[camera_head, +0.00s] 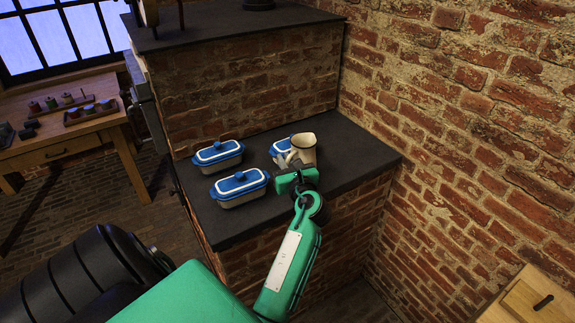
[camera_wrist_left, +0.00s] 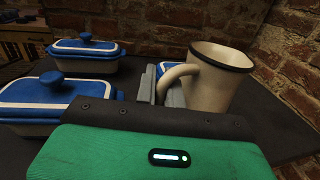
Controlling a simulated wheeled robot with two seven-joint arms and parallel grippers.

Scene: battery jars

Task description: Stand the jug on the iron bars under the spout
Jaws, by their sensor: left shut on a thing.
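The cream jug (camera_head: 304,149) with a dark rim is at the right of the dark stone ledge, its handle toward my left gripper. It also shows in the left wrist view (camera_wrist_left: 218,80), slightly tilted there. My left gripper (camera_head: 291,164) is shut on the jug's handle (camera_wrist_left: 172,80). I cannot tell whether the jug's base touches the ledge. The iron bars and the spout cannot be made out. My right gripper is not in view.
Blue-lidded dishes stand on the dark ledge (camera_head: 345,152): one in front (camera_head: 239,187), one at the back left (camera_head: 218,154), one partly behind the jug (camera_head: 281,148). Brick walls (camera_head: 470,130) rise behind and right. The ledge's right end is clear. A wooden table (camera_head: 62,148) stands left.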

